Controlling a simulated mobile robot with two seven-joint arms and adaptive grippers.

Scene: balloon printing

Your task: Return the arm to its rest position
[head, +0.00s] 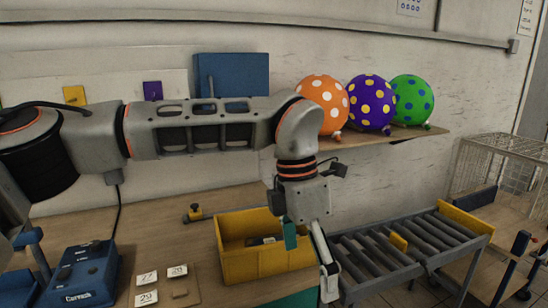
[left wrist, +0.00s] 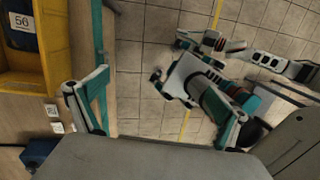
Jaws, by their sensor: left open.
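My left arm comes in from the left in the head view and bends down at the wrist. Its gripper (head: 310,262) points down at the right end of the yellow bin (head: 262,266), in front of it. The gripper's fingers are apart, and I see nothing between them. They also show wide apart in the left wrist view (left wrist: 155,115), over open floor. Below, a grey and teal arm part (left wrist: 190,75), which looks like my right arm, shows in that view. Its finger state is unclear.
The yellow bin holds dark items. A roller conveyor (head: 385,250) stands to its right. Orange (head: 322,104), purple (head: 371,103) and green (head: 412,99) balloons sit on a wall shelf. A blue box (head: 84,275) and number cards (head: 147,278) lie left. A wire cage (head: 500,168) stands far right.

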